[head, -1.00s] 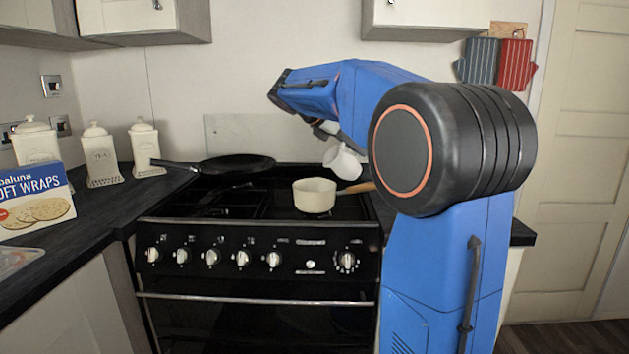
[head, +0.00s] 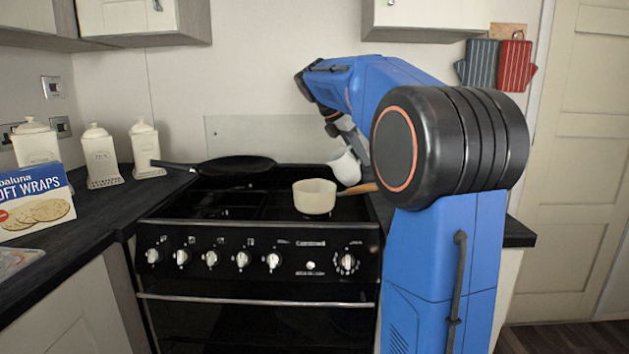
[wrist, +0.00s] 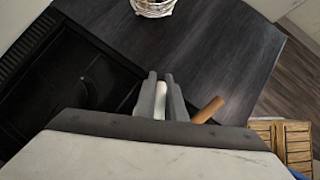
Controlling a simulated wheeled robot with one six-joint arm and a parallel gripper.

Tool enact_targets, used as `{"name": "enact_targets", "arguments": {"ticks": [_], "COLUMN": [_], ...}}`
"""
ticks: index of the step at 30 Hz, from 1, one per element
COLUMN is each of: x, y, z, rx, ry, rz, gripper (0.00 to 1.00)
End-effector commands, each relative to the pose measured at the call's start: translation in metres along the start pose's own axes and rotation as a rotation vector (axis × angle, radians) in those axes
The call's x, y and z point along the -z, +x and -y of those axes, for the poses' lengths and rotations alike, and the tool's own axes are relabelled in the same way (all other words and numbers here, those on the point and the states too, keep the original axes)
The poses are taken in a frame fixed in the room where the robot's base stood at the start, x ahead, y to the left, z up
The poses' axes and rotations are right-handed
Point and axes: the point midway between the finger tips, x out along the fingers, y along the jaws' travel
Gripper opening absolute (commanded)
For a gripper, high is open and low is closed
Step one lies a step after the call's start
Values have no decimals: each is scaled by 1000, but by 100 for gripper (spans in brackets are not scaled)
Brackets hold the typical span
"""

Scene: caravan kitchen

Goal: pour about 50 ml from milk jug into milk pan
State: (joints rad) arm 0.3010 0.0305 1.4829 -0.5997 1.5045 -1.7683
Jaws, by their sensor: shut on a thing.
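The white milk jug (head: 344,167) hangs tilted just above and right of the cream milk pan (head: 314,197) in the head view. The pan stands upright on the hob, its wooden handle (head: 358,189) pointing right; the handle also shows in the wrist view (wrist: 208,110). My gripper (wrist: 161,98) is shut on a narrow white part of the jug, probably its handle, seen between the fingers in the wrist view. No milk stream is visible. The levels in the jug and pan cannot be made out.
A black frying pan (head: 236,166) sits at the back left of the hob. White canisters (head: 100,158) and a wraps box (head: 35,204) stand on the left counter. A pale woven-looking container (wrist: 153,5) sits on the dark counter in the wrist view.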

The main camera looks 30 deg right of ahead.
Motion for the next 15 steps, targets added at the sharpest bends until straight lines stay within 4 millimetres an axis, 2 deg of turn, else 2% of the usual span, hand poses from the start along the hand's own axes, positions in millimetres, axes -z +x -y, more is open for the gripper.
{"name": "enact_targets", "arguments": {"ticks": [8, 15], "x": [0, 2], "y": [3, 22], "z": [0, 1], "rx": [0, 3], "ry": [2, 4], "rz": [-12, -91], "gripper": [0, 0]}}
